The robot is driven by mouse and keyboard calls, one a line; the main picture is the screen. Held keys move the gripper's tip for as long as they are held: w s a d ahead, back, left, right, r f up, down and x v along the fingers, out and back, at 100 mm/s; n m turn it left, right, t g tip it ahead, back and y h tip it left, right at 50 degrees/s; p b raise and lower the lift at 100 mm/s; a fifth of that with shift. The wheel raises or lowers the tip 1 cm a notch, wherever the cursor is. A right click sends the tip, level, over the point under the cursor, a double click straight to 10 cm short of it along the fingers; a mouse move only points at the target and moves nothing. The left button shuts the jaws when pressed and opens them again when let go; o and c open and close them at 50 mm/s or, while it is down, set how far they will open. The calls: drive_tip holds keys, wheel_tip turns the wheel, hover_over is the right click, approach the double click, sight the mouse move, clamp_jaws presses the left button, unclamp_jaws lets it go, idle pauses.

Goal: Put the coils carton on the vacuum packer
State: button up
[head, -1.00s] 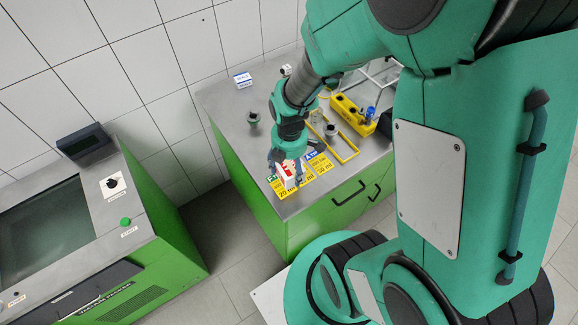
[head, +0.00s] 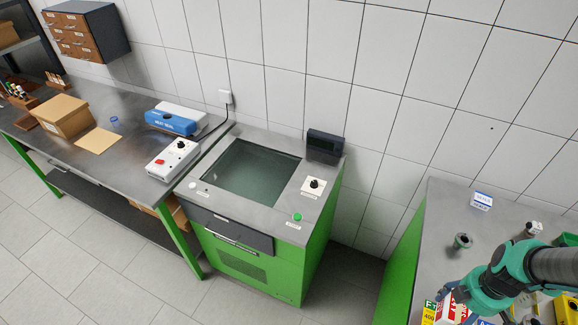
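The vacuum packer (head: 262,219) is the green machine with a grey top and a dark glass window (head: 250,172), in the middle of the head view. Its top is clear. My gripper (head: 458,300) is low at the right, over the right-hand bench and pointing down. A red and white carton (head: 452,310) is at its fingers, partly cut off by the lower edge; it looks like the coils carton, but I cannot read its label. Whether the fingers are closed on it is hidden.
A control box (head: 325,147) stands at the packer's back right corner. A small white and blue box (head: 481,200) and a metal fitting (head: 462,242) are on the right bench (head: 440,215). The left bench holds a blue heat sealer (head: 172,121) and a cardboard box (head: 62,115).

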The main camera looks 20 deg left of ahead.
drive_tip(key=w+a+r+n+p, duration=0.1)
drive_tip(key=w+a+n, duration=0.4)
drive_tip(key=w+a, duration=0.6)
drive_tip(key=w+a+n+p, duration=0.2)
drive_tip(key=w+a+n, duration=0.4)
drive_tip(key=a, duration=0.9)
drive_tip(key=a+f+n+p, duration=0.1)
drive_tip(key=a+f+n, duration=0.1)
drive_tip(key=a, duration=1.5)
drive_tip(key=s+a+f+n+p, duration=0.1)
drive_tip(key=a+f+n, duration=0.2)
drive_tip(key=a, duration=1.4)
drive_tip(key=n, duration=0.2)
drive_tip(key=shift+a+n, duration=0.3)
hover_over(269, 189)
drive_tip(key=shift+s+f, duration=0.15)
drive_tip(key=shift+f, duration=0.5)
drive_tip(key=shift+f, duration=0.1)
drive_tip(key=shift+f+p, duration=0.35)
drive_tip(key=shift+f, duration=1.35)
